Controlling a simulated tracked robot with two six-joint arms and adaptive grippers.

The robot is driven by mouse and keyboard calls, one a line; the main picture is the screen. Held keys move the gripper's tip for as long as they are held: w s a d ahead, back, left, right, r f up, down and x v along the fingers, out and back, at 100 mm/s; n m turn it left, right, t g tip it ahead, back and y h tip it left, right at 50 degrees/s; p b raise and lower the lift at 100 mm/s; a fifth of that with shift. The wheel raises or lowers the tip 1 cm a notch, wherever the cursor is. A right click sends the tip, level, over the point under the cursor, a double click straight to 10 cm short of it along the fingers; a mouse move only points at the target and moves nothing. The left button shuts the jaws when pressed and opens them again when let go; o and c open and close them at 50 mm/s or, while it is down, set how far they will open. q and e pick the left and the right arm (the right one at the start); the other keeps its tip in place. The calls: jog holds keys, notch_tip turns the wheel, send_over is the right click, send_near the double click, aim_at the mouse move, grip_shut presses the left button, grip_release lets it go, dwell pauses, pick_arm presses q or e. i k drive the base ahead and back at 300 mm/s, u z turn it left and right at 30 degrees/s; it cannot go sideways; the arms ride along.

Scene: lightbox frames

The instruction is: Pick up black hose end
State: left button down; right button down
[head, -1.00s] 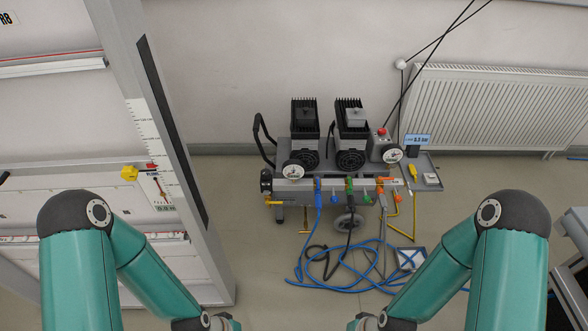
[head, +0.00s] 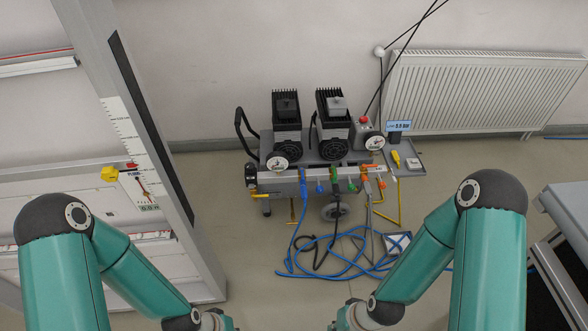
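A black hose (head: 334,224) hangs from the front of a compressor (head: 315,148) and runs down into a loose loop on the floor. It lies tangled with a blue hose (head: 297,262), and I cannot clearly tell where its free end is. My two teal arms reach in from the lower left and lower right. Their wrists show at the bottom edge, but both grippers' fingers are below the frame. Both wrists are in front of the hoses in the picture, apart from them.
A tall grey frame (head: 140,130) with a scale stands at the left. A radiator (head: 475,92) is on the back wall. A small tray (head: 412,168) is right of the compressor, and a grey bench (head: 565,205) is at the right edge. The floor between frame and compressor is clear.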

aim_at(336, 190)
jog(key=z, duration=0.45)
jog(key=i, duration=1.55)
jog(key=u, duration=0.4)
